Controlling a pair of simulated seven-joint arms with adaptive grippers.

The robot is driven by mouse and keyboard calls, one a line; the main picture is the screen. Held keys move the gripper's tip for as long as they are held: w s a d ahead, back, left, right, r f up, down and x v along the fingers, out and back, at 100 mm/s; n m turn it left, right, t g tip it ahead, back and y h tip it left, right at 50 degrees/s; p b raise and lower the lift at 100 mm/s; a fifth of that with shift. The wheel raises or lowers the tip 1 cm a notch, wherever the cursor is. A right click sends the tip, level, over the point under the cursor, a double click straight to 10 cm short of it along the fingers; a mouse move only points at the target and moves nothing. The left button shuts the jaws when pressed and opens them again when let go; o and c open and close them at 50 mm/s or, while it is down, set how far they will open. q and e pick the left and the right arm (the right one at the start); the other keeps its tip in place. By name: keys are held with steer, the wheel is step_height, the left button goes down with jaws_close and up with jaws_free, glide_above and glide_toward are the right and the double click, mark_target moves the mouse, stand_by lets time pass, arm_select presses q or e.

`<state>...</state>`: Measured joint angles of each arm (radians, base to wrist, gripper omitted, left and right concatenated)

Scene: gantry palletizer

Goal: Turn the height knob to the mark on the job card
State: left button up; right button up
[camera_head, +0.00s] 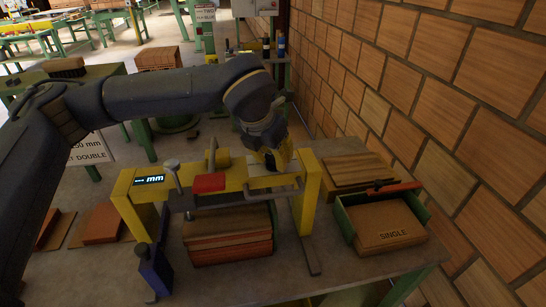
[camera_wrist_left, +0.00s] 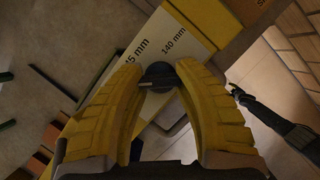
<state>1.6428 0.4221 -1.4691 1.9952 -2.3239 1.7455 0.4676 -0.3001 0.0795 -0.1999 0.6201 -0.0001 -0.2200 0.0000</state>
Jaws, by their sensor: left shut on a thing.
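My left gripper (camera_head: 270,161) is at the top beam of the yellow gantry frame (camera_head: 232,182), reached from above. In the left wrist view its yellow fingers (camera_wrist_left: 159,72) are closed on a dark round knob (camera_wrist_left: 158,77) with a pale line on its face. The knob sits on a white scale plate (camera_wrist_left: 185,43) that reads "140 mm" on one side and a partly hidden "5 mm" on the other. The knob is hidden in the head view. The job card (camera_head: 90,150) is partly covered by my left arm; "50 mm" and "T DOUBLE" show.
A stack of brown boards (camera_head: 228,244) lies under the frame. A green tray (camera_head: 424,212) with a block marked "SINGLE" (camera_head: 392,233) is at the right. A small display (camera_head: 149,180) shows "mm"; its digits are unreadable. A brick wall (camera_head: 420,85) bounds the right side.

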arm_select(q)
steer(key=o, duration=1.1)
steer(key=shift+d+r, duration=0.1)
steer(key=shift+d, duration=0.15)
steer(key=shift+o, duration=1.3)
steer(key=shift+a, duration=0.1)
steer(key=v, duration=1.2)
step_height(320, 180, up, 5)
steer(key=s+a+m, duration=0.1)
steer(key=a, duration=0.1)
steer(key=shift+m, duration=0.3)
steer(key=x, duration=1.7)
steer(key=shift+s+d+f, duration=0.25)
steer(key=shift+d+f, duration=0.05)
steer(key=shift+d, duration=0.05)
